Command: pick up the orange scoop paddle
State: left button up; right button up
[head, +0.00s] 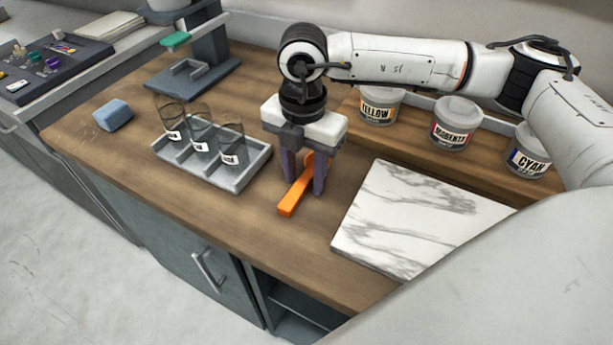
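The orange scoop paddle (294,194) lies near the middle of the wooden counter, its near end towards the counter's front edge. My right gripper (304,188) points down over it, with one dark finger on each side of the paddle. The fingers are apart, and the paddle shows between them. I cannot tell whether either finger touches it. The paddle's far end is partly hidden by the right finger. My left gripper is not in view.
A grey tray (254,172) with several clear labelled cups stands left of the paddle. A white marble slab (400,215) lies to the right. A blue block (113,115) lies at the left.

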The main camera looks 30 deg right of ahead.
aim_at(304, 180)
grip_shut()
jog(key=shift+r, duration=0.1)
notch_tip(304, 180, up, 10)
jog(key=b, duration=0.1)
jog(key=c, duration=0.7)
grip_release()
grip_shut()
